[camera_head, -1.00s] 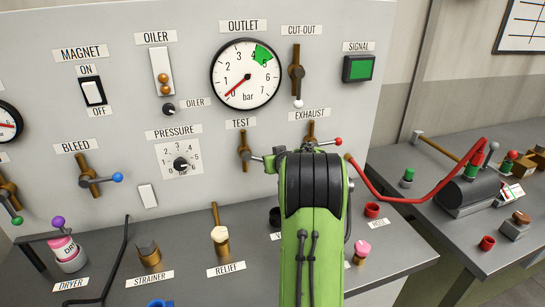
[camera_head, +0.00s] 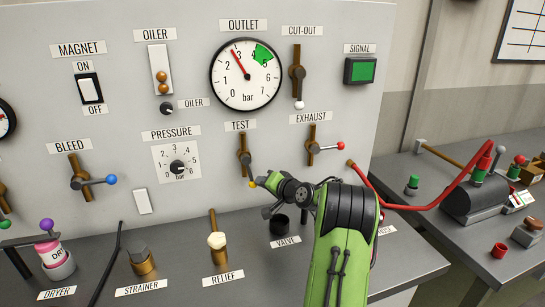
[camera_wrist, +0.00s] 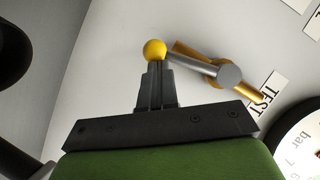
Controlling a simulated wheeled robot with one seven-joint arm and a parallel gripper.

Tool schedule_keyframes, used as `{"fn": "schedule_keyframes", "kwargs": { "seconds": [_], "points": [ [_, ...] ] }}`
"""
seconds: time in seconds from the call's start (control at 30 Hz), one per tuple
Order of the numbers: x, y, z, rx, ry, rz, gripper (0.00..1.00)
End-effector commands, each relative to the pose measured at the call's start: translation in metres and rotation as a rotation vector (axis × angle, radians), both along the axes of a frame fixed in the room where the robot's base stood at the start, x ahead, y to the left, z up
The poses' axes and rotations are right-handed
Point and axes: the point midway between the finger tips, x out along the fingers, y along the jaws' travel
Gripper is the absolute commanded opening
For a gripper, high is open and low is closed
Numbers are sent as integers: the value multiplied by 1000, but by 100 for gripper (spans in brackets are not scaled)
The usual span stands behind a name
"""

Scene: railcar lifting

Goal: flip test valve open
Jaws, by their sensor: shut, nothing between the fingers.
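The test valve (camera_head: 245,157) is a brown pipe fitting under the TEST label on the grey panel. Its grey lever points down, nearly in line with the pipe, and ends in a yellow ball (camera_head: 252,184). In the wrist view the lever (camera_wrist: 195,64) runs from its pivot to the yellow ball (camera_wrist: 155,49). My gripper (camera_head: 264,184) is just right of the ball. In the wrist view my gripper (camera_wrist: 155,68) has its fingers together, tips at the ball's underside, with nothing between them. I cannot tell if they touch the ball.
The exhaust valve (camera_head: 312,147), with a red-tipped lever, is close right of my gripper. The relief valve (camera_head: 217,240) and a black valve cap (camera_head: 279,224) stand on the bench below. A red hose (camera_head: 400,202) runs at right.

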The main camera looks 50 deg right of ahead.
Motion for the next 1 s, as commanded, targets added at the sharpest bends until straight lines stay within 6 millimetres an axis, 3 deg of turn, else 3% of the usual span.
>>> {"fn": "schedule_keyframes", "kwargs": {
  "seconds": [0.4,1.0],
  "points": [
    [7,12,-8,166,-91,0,0],
    [8,14,-8,189,-103,1,0]
  ]
}}
